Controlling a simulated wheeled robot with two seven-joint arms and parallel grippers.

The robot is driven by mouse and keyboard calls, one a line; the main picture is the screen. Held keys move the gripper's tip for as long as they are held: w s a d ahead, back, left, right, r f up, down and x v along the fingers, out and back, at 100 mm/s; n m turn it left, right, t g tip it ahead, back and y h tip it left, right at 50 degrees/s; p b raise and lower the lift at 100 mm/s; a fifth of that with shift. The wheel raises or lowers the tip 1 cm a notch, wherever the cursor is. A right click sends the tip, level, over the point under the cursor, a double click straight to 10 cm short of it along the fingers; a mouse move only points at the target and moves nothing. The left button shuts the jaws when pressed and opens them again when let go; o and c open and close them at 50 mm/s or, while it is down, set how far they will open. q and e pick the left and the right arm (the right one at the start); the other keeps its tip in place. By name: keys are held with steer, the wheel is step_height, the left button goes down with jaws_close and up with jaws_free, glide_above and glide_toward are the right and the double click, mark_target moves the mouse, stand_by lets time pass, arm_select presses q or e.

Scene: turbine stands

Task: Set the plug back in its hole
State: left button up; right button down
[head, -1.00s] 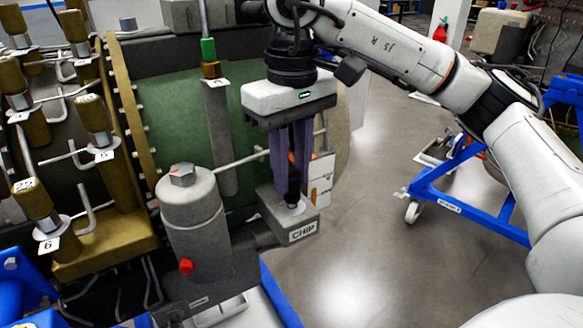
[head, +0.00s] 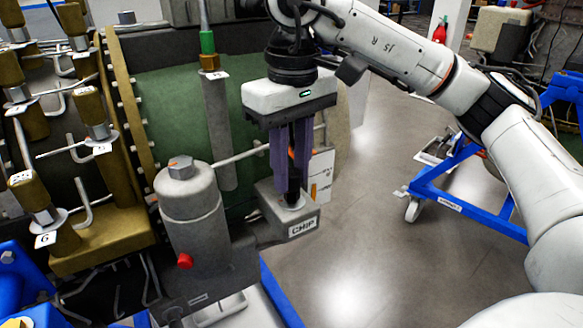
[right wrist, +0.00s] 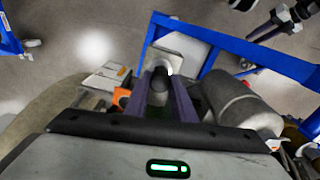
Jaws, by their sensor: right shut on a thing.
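A dark plug (head: 293,199) stands upright at a pale ring on top of the grey box labelled CHIP (head: 270,208). The hole itself is hidden; I cannot tell how deep the plug sits in it. My right gripper (head: 292,180) points straight down over the box, its purple fingers shut on the plug's upper part. In the right wrist view the dark plug (right wrist: 160,80) shows between the fingers, with the pale ring just beyond it. My left gripper is not in view.
A grey cylinder (head: 191,215) with a red knob (head: 185,261) stands left of the CHIP box. The green turbine casing (head: 155,110) lies behind. A blue wheeled stand (head: 460,205) is at right. The floor between is clear.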

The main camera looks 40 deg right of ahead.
steer(key=shift+s+a+f, duration=0.1)
steer(key=shift+s+f, duration=0.05)
steer(key=shift+f, duration=0.35)
steer(key=c, duration=1.6)
jaws_free()
steer(key=shift+c, duration=0.2)
steer(key=shift+o, duration=1.2)
steer(key=shift+w, duration=0.2)
steer(key=shift+r, duration=0.1)
steer(key=shift+o, duration=0.7)
steer(key=shift+r, duration=0.1)
